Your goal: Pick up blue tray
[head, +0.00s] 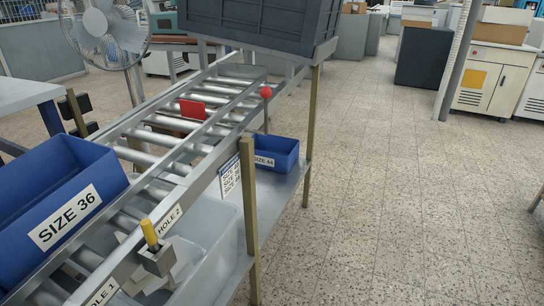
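A large blue tray labelled SIZE 36 (100,165) sits at the left of the head view, at the near left side of the roller conveyor. Its left part is cut off by the picture edge. A smaller blue tray (284,147), with a white size label partly hidden by a post, stands on the lower metal shelf right of the conveyor. Neither of my grippers shows in this view.
The roller conveyor (160,137) runs away from me, with a red plate (192,110) and a red knob (266,92). A yellow-topped metal block (155,260) is near HOLE 2. The speckled floor (400,200) is open at right.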

